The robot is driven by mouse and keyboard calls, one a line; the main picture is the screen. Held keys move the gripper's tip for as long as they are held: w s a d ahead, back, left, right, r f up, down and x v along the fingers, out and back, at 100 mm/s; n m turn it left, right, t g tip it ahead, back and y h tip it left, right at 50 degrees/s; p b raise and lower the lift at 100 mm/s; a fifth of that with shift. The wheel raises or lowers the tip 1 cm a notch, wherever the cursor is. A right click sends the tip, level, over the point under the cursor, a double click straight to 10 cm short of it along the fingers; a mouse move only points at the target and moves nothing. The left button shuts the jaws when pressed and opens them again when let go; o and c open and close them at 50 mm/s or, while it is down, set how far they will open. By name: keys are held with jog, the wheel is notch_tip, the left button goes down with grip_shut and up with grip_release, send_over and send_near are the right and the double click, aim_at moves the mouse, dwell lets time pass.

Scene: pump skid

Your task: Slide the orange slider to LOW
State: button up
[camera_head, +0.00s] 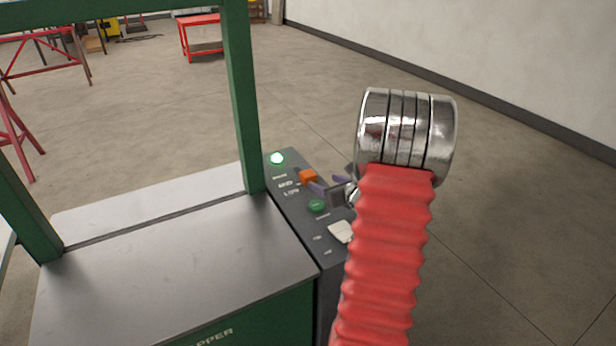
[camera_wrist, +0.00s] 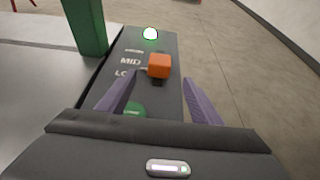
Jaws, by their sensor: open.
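The orange slider (camera_head: 308,177) is a small block standing out from a dark control panel (camera_head: 289,208). In the wrist view the slider (camera_wrist: 159,65) shows beside the MID label, with the partly cut-off LOW label nearer my gripper. My gripper (camera_wrist: 159,80) is open, its two purple fingers apart and pointing toward the slider. The slider sits just beyond the fingertips, between their lines, and nothing is held. In the head view my gripper (camera_head: 328,184) is beside the slider, partly hidden by my arm; contact cannot be told.
A lit green lamp (camera_head: 277,158) sits at the panel's far end. A green button (camera_head: 317,206) and a pale switch (camera_head: 341,231) lie nearer than the slider. A green post (camera_head: 243,100) rises left of the panel, beside a grey metal top (camera_head: 180,270). Floor to the right is clear.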

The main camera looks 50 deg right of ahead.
aim_at(311, 180)
jog(key=x, duration=1.3)
jog(key=shift+w, duration=0.15)
jog(key=shift+c, duration=0.3)
grip_shut()
jog(key=shift+s+a+f, duration=0.1)
jog(key=shift+s+a, duration=0.15)
jog(key=shift+s, duration=0.35)
jog(key=shift+s+a+f, duration=0.1)
jog(key=shift+s+a, duration=0.1)
jog(key=shift+s, duration=0.45)
jog(key=shift+o, duration=0.3)
grip_release()
jog(key=shift+r, duration=0.1)
jog(key=shift+s, duration=0.1)
jog(key=v, duration=1.3)
jog(key=shift+s+a+r, duration=0.1)
jog(key=shift+s, duration=0.25)
